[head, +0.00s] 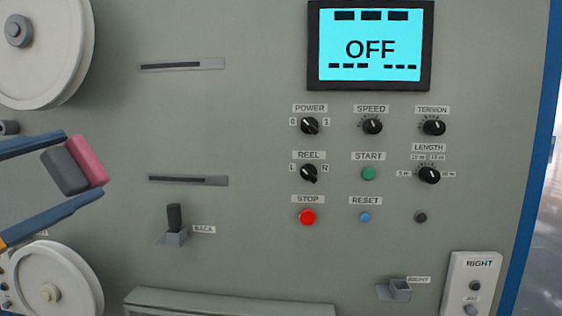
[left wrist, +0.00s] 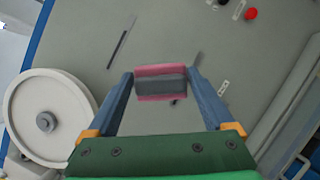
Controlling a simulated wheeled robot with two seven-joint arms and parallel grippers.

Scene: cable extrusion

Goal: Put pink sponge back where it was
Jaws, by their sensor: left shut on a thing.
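The pink sponge (head: 89,160) has a dark grey block (head: 65,171) joined to it. My left gripper (head: 84,163) is shut on this piece, at the left of the head view in front of the panel. In the left wrist view the sponge (left wrist: 160,71) shows pink on both sides of a grey band, between the two blue fingers (left wrist: 160,76). A small grey holder (head: 400,291) at the lower right of the panel looks empty. Another holder (head: 172,238), labelled BACK, has a dark grey upright piece (head: 174,216) in it. My right gripper is not in view.
The panel carries a screen (head: 370,47) reading OFF, several knobs, and a red STOP button (head: 307,217). White reels (head: 58,285) stand at the left. A grey ledge (head: 230,303) juts out below. A white RIGHT box (head: 472,285) is at the lower right.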

